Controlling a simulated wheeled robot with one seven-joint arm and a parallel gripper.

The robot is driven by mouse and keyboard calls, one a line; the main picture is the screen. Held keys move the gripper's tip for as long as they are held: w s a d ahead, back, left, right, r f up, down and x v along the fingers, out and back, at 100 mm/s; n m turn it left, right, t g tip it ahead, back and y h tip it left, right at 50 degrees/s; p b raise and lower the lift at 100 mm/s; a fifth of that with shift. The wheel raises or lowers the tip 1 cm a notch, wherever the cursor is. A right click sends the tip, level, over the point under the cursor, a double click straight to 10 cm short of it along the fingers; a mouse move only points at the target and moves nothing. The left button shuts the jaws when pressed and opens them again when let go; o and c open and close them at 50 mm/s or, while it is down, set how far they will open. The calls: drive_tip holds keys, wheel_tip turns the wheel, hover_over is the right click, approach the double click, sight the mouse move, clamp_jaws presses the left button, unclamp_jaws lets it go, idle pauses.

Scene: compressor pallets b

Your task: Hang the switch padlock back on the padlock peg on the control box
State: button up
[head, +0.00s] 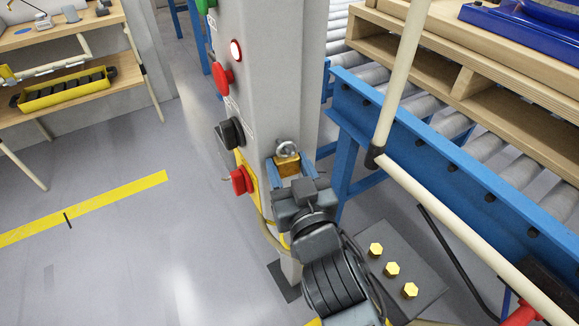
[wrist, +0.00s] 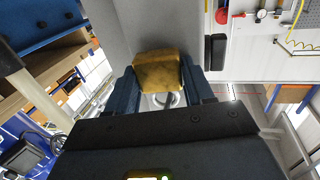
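My gripper (head: 290,176) has its blue fingers on both sides of the brass switch padlock (head: 288,165) and is shut on it. The padlock's grey shackle (head: 286,148) points up in the head view. The padlock is close in front of the grey control box (head: 262,70), low on its face. In the wrist view the padlock (wrist: 158,72) sits between the fingertips (wrist: 160,66), against the grey face behind it. I cannot make out the padlock peg, or whether the shackle is on it.
Floor at left is clear.

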drive_tip(key=shift+o, duration=1.1)
drive_tip(key=shift+s+f, duration=0.25)
drive_tip(key=shift+f, duration=0.05)
drive_tip(key=v, duration=0.7)
drive_tip(key=shift+s+r+b, duration=0.15)
drive_tip(key=shift+r+b, duration=0.15)
drive_tip(key=shift+d, duration=0.1)
